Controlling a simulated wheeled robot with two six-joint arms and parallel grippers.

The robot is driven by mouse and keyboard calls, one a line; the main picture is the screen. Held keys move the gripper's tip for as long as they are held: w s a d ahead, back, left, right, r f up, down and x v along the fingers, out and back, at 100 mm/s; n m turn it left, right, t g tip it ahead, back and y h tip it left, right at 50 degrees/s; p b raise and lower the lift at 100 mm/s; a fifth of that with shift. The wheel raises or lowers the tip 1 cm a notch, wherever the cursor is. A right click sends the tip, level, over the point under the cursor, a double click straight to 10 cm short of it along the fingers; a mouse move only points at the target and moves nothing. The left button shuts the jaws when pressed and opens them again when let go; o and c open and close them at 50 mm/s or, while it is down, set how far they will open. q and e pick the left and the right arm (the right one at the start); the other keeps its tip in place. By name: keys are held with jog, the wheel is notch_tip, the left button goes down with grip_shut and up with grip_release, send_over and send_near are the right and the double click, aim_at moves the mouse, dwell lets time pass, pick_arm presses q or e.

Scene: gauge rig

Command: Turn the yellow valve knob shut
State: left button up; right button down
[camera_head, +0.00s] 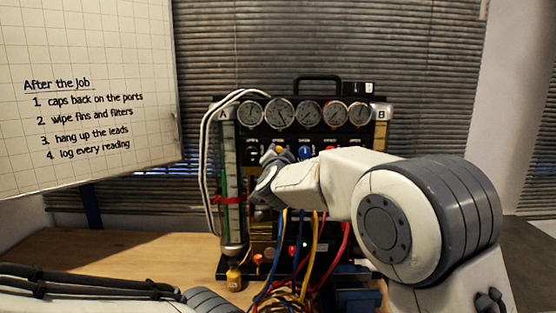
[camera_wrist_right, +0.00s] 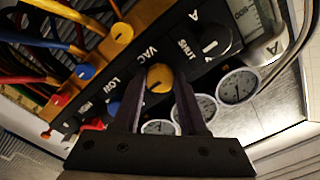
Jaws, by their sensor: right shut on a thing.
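The yellow valve knob (camera_wrist_right: 160,77) sits on the black panel of the gauge rig (camera_head: 341,87), beside the label VAC. A bit of the knob (camera_head: 280,149) also shows in the head view, just above the gripper. My right gripper (camera_wrist_right: 160,84) is shut on the knob, with one dark finger on each side of it. In the head view my right gripper (camera_head: 268,178) reaches the panel from the right and hides part of it. I cannot read the knob's turn angle. My left arm crosses the bottom left; its gripper is out of view.
A black knob (camera_wrist_right: 213,41) marked SHUT and a blue knob (camera_head: 305,152) flank the yellow one. Several gauges (camera_head: 309,113) line the top. Coloured hoses (camera_head: 300,262) hang in front. The wooden bench (camera_head: 120,255) is clear at left.

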dwell(0.3)
jog(key=shift+c, duration=2.2)
grip_release()
jog(key=shift+s, duration=0.1)
jog(key=s+b, duration=0.2)
jog(key=s, duration=0.8)
jog(key=shift+s, duration=0.15)
